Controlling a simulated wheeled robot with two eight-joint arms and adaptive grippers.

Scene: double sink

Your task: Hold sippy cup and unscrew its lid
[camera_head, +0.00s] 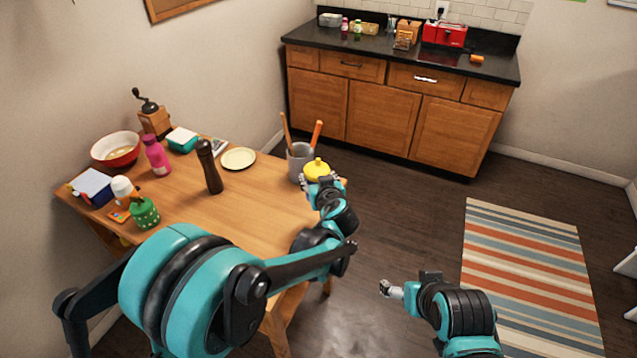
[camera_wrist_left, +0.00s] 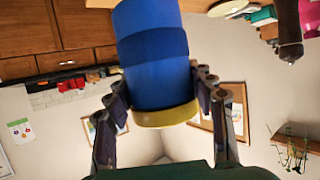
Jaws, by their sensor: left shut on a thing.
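The sippy cup shows its yellow lid (camera_head: 317,168) in the head view, near the table's right end; its body is hidden there. In the left wrist view, which looks upside down, its blue body (camera_wrist_left: 155,70) has a darker band and the yellow lid (camera_wrist_left: 166,117) is at the near end. My left gripper (camera_head: 322,183) is shut on the cup, with fingers on both sides of it close to the lid. The lid is on the cup. My right gripper (camera_head: 391,290) is away from the cup, low in the head view; its opening cannot be made out.
A grey utensil pot (camera_head: 299,163) stands right beside the cup. A dark pepper mill (camera_head: 208,168), a pink bottle (camera_head: 156,156), a plate (camera_head: 238,158) and a red bowl (camera_head: 116,150) stand farther left on the wooden table (camera_head: 262,205).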

